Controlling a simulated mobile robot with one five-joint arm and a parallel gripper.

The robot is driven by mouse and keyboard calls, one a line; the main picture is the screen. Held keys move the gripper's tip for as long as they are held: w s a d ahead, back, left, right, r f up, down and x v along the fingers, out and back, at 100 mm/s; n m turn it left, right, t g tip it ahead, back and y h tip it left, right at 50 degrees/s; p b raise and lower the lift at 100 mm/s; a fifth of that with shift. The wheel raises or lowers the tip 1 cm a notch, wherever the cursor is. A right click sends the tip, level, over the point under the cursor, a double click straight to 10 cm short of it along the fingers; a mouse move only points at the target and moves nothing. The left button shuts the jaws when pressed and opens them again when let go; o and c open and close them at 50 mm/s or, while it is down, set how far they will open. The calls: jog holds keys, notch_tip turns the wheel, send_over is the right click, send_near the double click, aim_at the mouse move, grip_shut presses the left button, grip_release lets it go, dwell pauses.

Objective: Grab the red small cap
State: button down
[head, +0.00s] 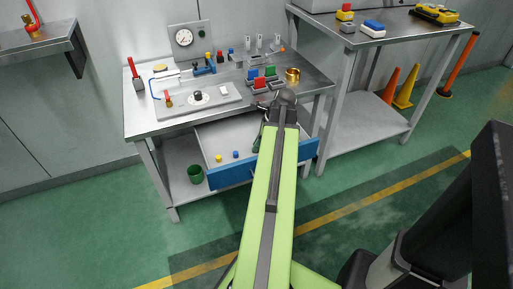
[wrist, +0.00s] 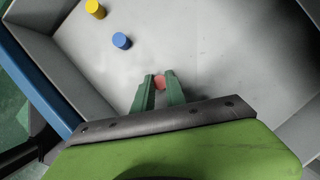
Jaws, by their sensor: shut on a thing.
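In the wrist view, a small red cap (wrist: 159,82) sits between the tips of my green gripper fingers (wrist: 160,86). My gripper is shut on it, inside the open drawer (wrist: 225,50). I cannot tell whether the cap touches the drawer floor. In the head view my arm hides the gripper's tips and the red cap. The drawer also shows in the head view with its blue front (head: 232,173) pulled out below the workbench top.
A yellow cap (wrist: 95,9) and a blue cap (wrist: 121,41) stand in the drawer left of my gripper. The drawer walls surround the fingers. Above, the workbench (head: 150,122) carries a plate, a gauge and colored parts.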

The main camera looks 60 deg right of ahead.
jog(key=r+p, duration=0.5)
jog(key=shift+s+d+r, duration=0.15)
jog(key=shift+d, duration=0.05)
jog(key=s+d+r+p, duration=0.1)
jog(key=s+d+p, duration=0.1)
jog(key=s+d+r+p, duration=0.1)
jog(key=s+d+r, duration=0.1)
jog(key=d, duration=0.1)
jog(key=s+d+r+p, duration=0.2)
jog(key=d, duration=0.1)
jog(key=shift+s+r+p, duration=0.15)
jog(key=shift+r+p, duration=0.05)
jog(key=shift+p, duration=0.15)
jog(key=shift+s+d+r, duration=0.15)
jog(key=shift+s+d, duration=0.15)
jog(key=shift+d, duration=0.1)
